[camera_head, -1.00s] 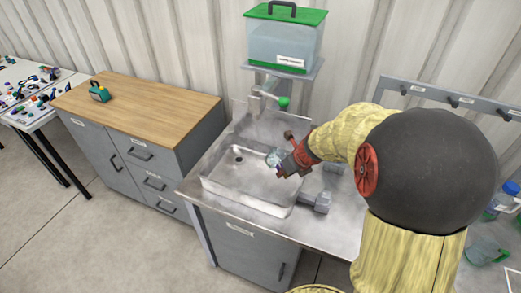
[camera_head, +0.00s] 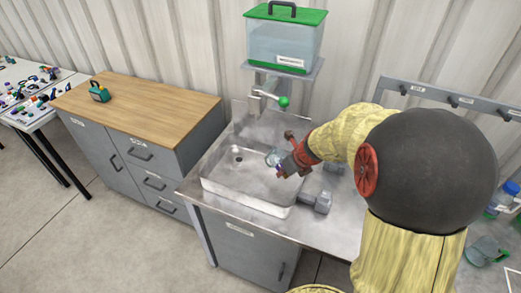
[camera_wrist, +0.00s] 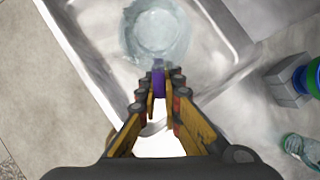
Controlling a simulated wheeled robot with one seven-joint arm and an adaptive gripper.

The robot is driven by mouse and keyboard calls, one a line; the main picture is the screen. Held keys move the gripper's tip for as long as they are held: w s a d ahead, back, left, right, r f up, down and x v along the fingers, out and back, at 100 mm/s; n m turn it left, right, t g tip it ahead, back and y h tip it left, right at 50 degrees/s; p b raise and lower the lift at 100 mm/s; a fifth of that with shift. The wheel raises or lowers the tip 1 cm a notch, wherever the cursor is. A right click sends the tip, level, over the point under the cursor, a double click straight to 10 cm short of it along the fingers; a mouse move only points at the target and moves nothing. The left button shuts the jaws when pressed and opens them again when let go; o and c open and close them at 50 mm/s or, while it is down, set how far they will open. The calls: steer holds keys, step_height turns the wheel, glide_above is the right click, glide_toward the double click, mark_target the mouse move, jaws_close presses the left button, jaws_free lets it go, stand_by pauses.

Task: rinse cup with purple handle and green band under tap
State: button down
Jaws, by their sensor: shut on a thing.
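The clear cup (camera_head: 272,157) is in my gripper, over the sink basin. In the wrist view the cup (camera_wrist: 155,30) shows as a round clear vessel beyond the fingertips, and its purple handle (camera_wrist: 158,82) lies between them. I cannot make out a green band on it. My gripper (camera_head: 283,168) is shut on the handle; the fingers also show in the wrist view (camera_wrist: 158,95). The tap (camera_head: 262,97), with a green knob (camera_head: 283,102), stands at the back of the sink, behind and above the cup. No water stream is visible.
The grey sink (camera_head: 222,180) has raised walls around the cup. A water tank with a green lid (camera_head: 285,45) sits on a shelf above the tap. Grey blocks (camera_head: 318,202) stand right of the basin. A wooden-topped cabinet (camera_head: 150,105) is at left.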

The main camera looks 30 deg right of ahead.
steer(key=s+r+p, duration=0.3)
steer(key=s+r, duration=0.1)
steer(key=s, duration=0.1)
steer(key=shift+d+p, duration=0.2)
steer(key=shift+p, duration=0.2)
stand_by(0.8)
